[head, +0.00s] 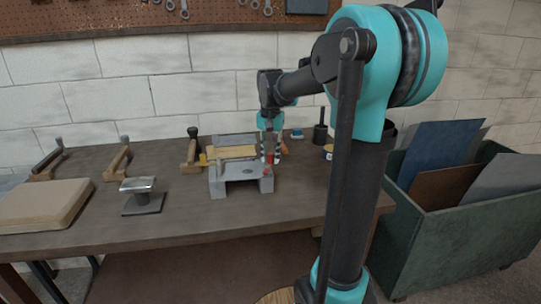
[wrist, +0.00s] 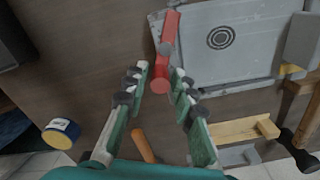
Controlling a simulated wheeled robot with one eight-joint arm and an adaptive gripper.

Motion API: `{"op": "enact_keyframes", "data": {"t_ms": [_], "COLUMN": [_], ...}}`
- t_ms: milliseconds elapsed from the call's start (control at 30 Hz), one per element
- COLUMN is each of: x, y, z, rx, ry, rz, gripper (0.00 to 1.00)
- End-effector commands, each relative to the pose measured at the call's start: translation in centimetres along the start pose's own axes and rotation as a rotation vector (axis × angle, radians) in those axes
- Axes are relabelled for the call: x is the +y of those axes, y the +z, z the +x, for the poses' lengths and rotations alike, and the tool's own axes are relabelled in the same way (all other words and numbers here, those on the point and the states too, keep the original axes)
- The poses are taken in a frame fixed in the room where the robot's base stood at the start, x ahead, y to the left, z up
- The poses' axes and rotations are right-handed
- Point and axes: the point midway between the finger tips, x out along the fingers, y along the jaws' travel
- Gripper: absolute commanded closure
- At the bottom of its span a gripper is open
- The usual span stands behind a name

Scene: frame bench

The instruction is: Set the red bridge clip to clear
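The red bridge clip (wrist: 170,35) sits at the edge of a grey metal fixture (wrist: 215,65) with a round target mark. In the wrist view the clip is a red bar with a grey pivot and a rounded near end. In the head view the clip (head: 267,169) shows small at the fixture's right side, partly hidden by my gripper. My gripper (wrist: 160,75) is open, its fingers either side of the clip's near end. Narrow gaps show between the fingers and the clip; contact cannot be told.
Clamps (head: 120,160), a metal stand (head: 142,197) and a tan block (head: 42,205) are further left. A blue-and-yellow tin (wrist: 61,132) stands nearby. A green bin (head: 455,235) is right.

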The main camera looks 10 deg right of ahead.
Motion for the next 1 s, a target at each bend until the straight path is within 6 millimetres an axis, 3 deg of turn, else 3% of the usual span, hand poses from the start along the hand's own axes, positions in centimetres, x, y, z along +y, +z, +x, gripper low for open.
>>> {"op": "enact_keyframes", "data": {"t_ms": [33, 167, 400, 733, 1000], "x": [0.0, 0.0, -0.1, -1.0, -1.1], "y": [0.0, 0.0, 0.0, 0.2, 0.2], "z": [0.0, 0.0, 0.0, 0.0, 0.0], "rx": [0.0, 0.0, 0.0, 0.0, 0.0], "ry": [0.0, 0.0, 0.0, 0.0, 0.0], "rz": [0.0, 0.0, -0.022, -0.315, -0.39], "gripper": [0.83, 1.0, 1.0, 1.0, 1.0]}}
